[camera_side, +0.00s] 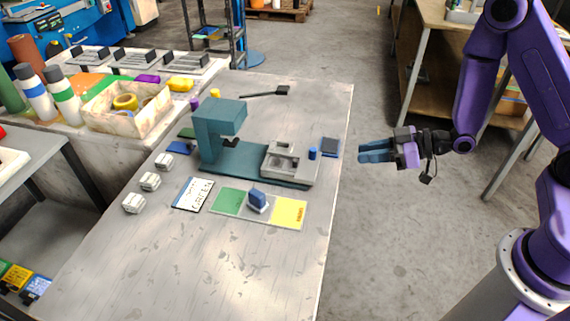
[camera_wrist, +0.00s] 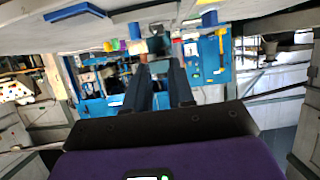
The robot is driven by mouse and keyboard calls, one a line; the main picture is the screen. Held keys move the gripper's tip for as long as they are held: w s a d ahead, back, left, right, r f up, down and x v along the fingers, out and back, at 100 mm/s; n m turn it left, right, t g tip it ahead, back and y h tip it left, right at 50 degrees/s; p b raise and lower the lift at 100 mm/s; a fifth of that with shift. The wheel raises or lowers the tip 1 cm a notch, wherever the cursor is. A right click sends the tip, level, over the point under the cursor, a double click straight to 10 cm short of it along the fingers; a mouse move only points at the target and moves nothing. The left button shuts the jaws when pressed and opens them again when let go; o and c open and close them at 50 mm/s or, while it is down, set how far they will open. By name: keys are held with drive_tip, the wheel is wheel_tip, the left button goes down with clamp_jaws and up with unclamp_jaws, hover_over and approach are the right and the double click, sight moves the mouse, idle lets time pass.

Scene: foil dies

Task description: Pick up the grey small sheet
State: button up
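I cannot single out a grey small sheet with certainty. In the side view, a flat strip on the table has a green panel (camera_side: 228,202), a greyish middle part mostly hidden under a small blue block (camera_side: 257,198), and a yellow panel (camera_side: 289,212). A small dark, blue-edged square (camera_side: 330,147) lies near the table's right edge. My gripper (camera_side: 361,151) is off the right edge of the table, beside that square and apart from it, pointing left. In the wrist view my gripper (camera_wrist: 161,66) shows two fingers apart with nothing held between them.
A teal press (camera_side: 221,120) stands mid-table, with a grey fixture (camera_side: 290,163) and blue peg (camera_side: 312,153) at its right. A white lettered card (camera_side: 194,194) and several pale blocks (camera_side: 150,181) lie left. A black-headed tool (camera_side: 282,90) lies behind. The table front is clear.

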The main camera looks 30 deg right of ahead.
approach(297, 160)
drive_tip(key=x, duration=0.3)
drive_tip(key=shift+w+f, duration=0.1)
drive_tip(key=shift+f, duration=0.3)
drive_tip(key=shift+r+x, duration=0.15)
drive_tip(key=shift+x, duration=1.15)
drive_tip(key=shift+r+x, duration=0.15)
drive_tip(key=shift+x, duration=1.2)
drive_tip(key=shift+a, duration=0.15)
clamp_jaws()
